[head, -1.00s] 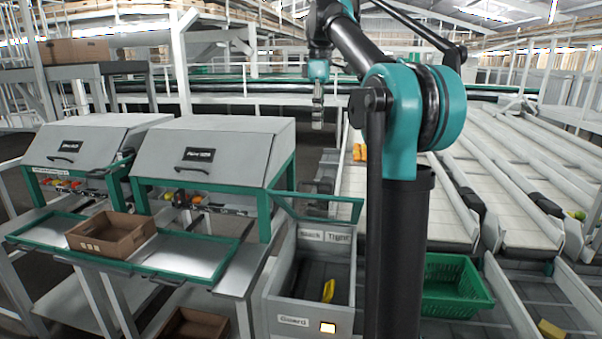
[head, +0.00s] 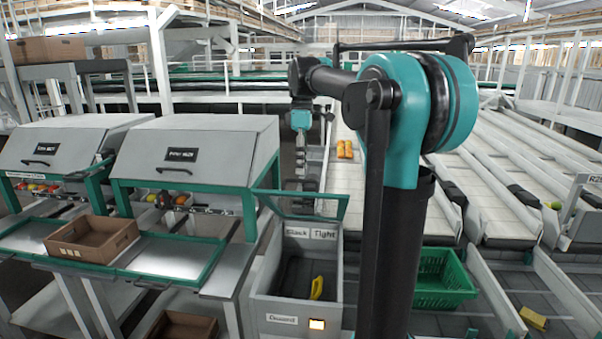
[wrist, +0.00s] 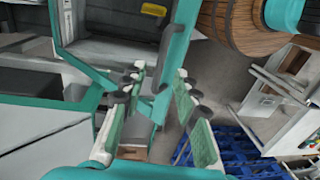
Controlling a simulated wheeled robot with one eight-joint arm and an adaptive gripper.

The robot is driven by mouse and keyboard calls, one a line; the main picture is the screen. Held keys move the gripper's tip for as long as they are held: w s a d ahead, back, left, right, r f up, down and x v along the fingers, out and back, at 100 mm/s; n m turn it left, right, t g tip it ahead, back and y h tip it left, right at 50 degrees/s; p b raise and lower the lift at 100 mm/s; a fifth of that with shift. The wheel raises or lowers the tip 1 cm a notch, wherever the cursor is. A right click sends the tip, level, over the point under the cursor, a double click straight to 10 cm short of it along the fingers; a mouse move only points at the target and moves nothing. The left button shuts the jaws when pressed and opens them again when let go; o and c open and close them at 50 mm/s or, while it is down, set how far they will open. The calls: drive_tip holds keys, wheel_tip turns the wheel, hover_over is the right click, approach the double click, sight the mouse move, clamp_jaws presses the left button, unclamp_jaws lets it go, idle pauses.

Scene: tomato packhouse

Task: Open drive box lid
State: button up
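The drive box (head: 262,290) is a grey open-topped box at the lower middle of the head view, with a yellow handle (head: 317,288) inside. Its green-framed lid (head: 340,207) stands raised and tilted above the box's far side. My gripper (head: 300,184) points down just beyond the lid, and its tips are hard to make out there. In the wrist view, my gripper (wrist: 158,82) is open, with its two green-padded fingers apart. A green bar of the lid frame (wrist: 174,52) passes between them in the picture. I cannot tell whether they touch it.
Grey hooded stations (head: 200,140) and a brown carton (head: 120,243) stand left. A green crate (head: 440,290) is right. A wooden reel (wrist: 232,25) shows in the wrist view.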

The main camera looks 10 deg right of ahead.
drive_tip(key=shift+s+f, duration=0.15)
drive_tip(key=shift+f, duration=1.3)
clamp_jaws()
